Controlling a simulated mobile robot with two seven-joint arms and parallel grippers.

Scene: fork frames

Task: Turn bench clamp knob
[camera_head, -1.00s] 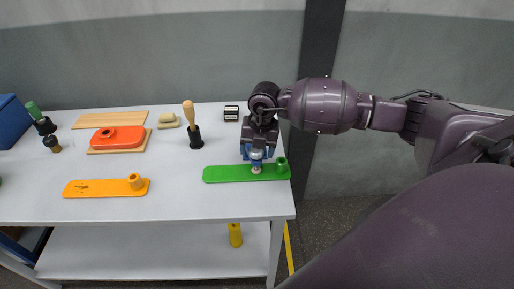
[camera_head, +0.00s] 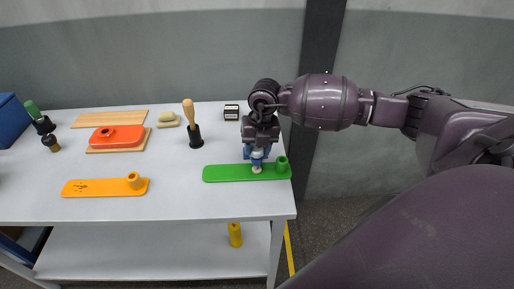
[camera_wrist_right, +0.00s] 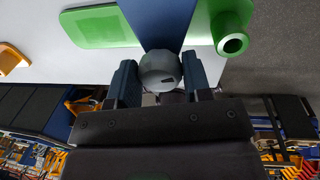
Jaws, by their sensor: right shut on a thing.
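A round grey knob (camera_wrist_right: 160,70) with a small dark slot sits between the two blue fingers of my right gripper (camera_wrist_right: 160,82) in the right wrist view. The fingers are shut on its sides. A dark blue bar (camera_wrist_right: 157,22) runs up behind the knob, over the green plate (camera_wrist_right: 95,27). In the head view my right gripper (camera_head: 256,158) points down at the green plate (camera_head: 225,173), near the table's right end. The knob shows there only as a small pale spot (camera_head: 257,169), and most of the clamp is hidden. My left gripper is out of view.
A green hollow post (camera_head: 282,163) stands close right of my right gripper. An orange plate (camera_head: 95,188), a red-orange block (camera_head: 117,137), a wooden-handled tool (camera_head: 190,118) and a small dark box (camera_head: 231,113) are on the white table (camera_head: 170,215). Its front middle is clear.

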